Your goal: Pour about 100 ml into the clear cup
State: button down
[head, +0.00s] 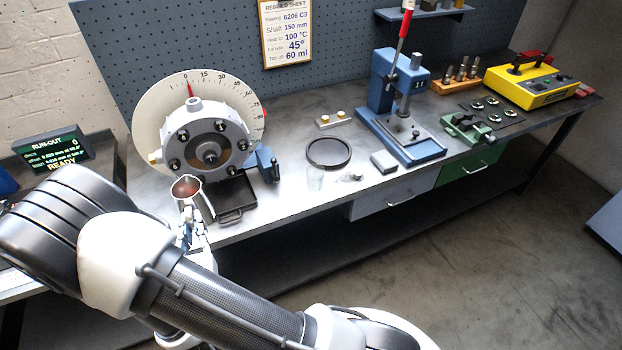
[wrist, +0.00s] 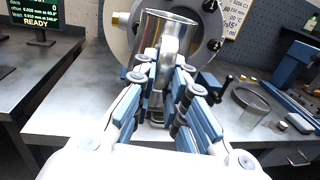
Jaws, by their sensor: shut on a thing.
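My gripper (head: 192,230) is shut on a metal jug (head: 206,202) with reddish-brown liquid inside, in front of the rotor rig. In the wrist view the jug (wrist: 163,45) stands between my fingers (wrist: 172,85), its handle toward me; its contents are hidden there. The jug looks roughly upright. The clear cup (head: 315,179) stands on the bench to the right, near the front edge, apart from my gripper. It also shows faintly in the wrist view (wrist: 251,117). I cannot tell whether it holds anything.
A dial disc with a bolted rotor (head: 208,145) stands behind the jug. A dark tray (head: 238,195) lies below it. A black ring (head: 329,153) lies behind the cup. A grey block (head: 384,162) and blue press (head: 410,140) stand farther right. A run-out display (head: 52,147) is at left.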

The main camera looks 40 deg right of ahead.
aim_at(315, 172)
jog(key=l+z, duration=0.2)
jog(key=i+l+z, duration=0.2)
jog(key=l+z, duration=0.35)
jog(key=z, duration=0.15)
jog(key=i+l+u, duration=0.15)
jog(key=l+u, duration=0.6)
jog(key=i+j, duration=0.05)
